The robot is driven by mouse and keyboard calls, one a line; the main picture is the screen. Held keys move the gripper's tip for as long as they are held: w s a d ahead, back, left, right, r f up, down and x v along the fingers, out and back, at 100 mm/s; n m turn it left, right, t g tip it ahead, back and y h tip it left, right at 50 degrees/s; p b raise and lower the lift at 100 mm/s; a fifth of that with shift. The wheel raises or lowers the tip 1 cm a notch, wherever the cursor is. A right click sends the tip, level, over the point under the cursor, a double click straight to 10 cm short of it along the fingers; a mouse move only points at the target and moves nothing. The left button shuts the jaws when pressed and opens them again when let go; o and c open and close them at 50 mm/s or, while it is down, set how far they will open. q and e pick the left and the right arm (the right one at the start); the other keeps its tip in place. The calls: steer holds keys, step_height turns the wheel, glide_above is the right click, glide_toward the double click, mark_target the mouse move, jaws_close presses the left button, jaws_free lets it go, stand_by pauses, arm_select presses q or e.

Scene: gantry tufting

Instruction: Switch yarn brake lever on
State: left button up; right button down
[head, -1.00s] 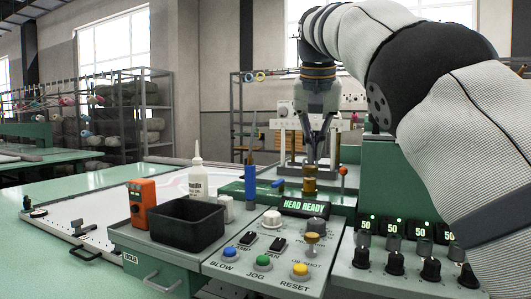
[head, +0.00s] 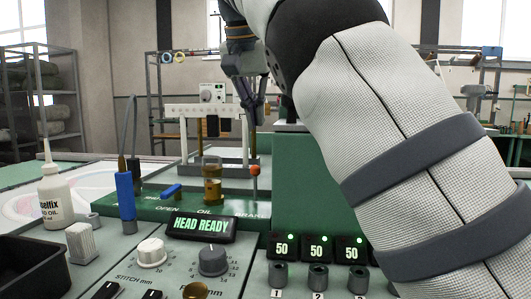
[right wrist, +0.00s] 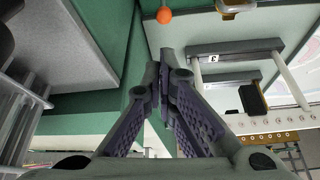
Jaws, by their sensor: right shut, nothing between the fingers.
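The brake lever is a thin upright rod with an orange ball knob (head: 254,170). It stands on the green panel (head: 140,207) behind the partly covered BRAKE label. My right gripper (head: 256,120) is shut and empty, pointing down above and seemingly behind the knob. In the right wrist view, the orange knob (right wrist: 164,16) shows at the top edge, just beyond the shut fingertips (right wrist: 165,62), with a gap between them. The rod under the knob is hidden there. My left gripper is not in view.
A brass and glass oil cup (head: 212,182) stands just left of the lever. Further left are a blue lever (head: 171,191), a blue pen-like tool (head: 125,196) and a white bottle (head: 55,199). A HEAD READY display (head: 201,226) sits in front. A green housing (head: 310,185) rises at right.

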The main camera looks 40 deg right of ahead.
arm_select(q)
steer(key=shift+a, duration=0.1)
arm_select(e)
steer(key=shift+a, duration=0.15)
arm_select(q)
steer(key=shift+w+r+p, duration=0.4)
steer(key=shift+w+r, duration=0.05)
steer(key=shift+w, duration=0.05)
arm_select(e)
glide_above(255, 184)
steer(key=w+d, duration=0.1)
steer(key=d, duration=0.2)
step_height(255, 184, down, 9)
steer(key=shift+w+f, duration=0.1)
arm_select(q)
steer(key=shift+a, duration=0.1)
arm_select(e)
steer(key=shift+d, duration=0.1)
